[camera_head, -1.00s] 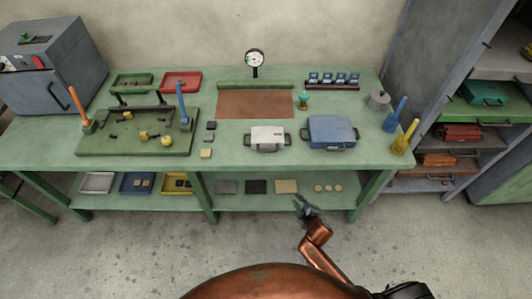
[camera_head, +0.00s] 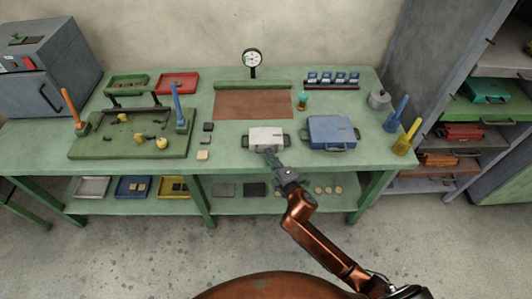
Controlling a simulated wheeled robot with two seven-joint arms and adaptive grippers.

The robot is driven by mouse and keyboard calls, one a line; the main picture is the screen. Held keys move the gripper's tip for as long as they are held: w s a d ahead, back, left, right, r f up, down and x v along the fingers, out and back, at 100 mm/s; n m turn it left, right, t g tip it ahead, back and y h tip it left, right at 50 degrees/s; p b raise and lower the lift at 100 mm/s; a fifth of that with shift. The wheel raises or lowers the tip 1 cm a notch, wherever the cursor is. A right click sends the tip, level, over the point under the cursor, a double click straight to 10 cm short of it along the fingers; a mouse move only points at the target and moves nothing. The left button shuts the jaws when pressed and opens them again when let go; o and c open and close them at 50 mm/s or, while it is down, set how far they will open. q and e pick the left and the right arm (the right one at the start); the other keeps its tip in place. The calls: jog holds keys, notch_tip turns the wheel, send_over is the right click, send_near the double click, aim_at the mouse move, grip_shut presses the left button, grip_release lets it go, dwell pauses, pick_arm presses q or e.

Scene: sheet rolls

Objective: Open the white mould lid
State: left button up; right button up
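The white mould (camera_head: 266,136) sits on the green workbench, left of the blue case, and its lid looks shut. My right gripper (camera_head: 268,153) is at the mould's front edge, by the front handle, with the arm reaching up from the lower right. The fingertips overlap the handle in this view. They are too small to tell whether they are open, shut or touching it. My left gripper is not in view.
A blue case (camera_head: 331,131) stands close on the right of the mould. Small blocks (camera_head: 203,155) and a green fixture board (camera_head: 120,150) are on the left. A brown mat (camera_head: 252,104) lies behind. The bench front (camera_head: 235,163) beside the arm is bare.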

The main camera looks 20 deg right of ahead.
aim_at(266, 141)
jog(key=shift+x, duration=1.5)
jog(key=shift+c, duration=0.3)
grip_shut()
